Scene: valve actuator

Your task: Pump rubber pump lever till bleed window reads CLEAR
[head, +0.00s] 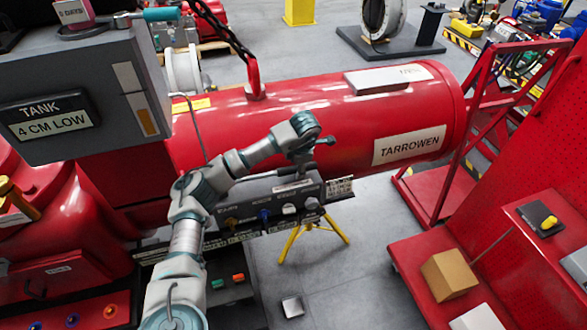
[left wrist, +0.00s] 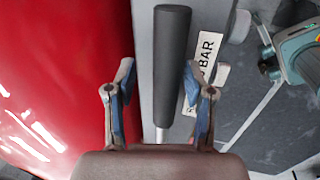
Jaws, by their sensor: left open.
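The pump lever's black rubber grip (left wrist: 172,65) lies between the two fingers of my left gripper (left wrist: 160,92) in the left wrist view. The fingers are apart, with visible gaps on both sides of the grip. In the head view, my left gripper (head: 302,160) is over the dark control panel (head: 262,208), in front of the red tank. The panel has several knobs and small labels. I cannot make out a bleed window or its reading. My right gripper is not seen.
The red TARROWEN tank (head: 330,110) lies behind the panel. A grey box (head: 75,90) at upper left reads TANK 4 CM LOW. A red cart (head: 440,270) at right carries a cardboard box (head: 449,275).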

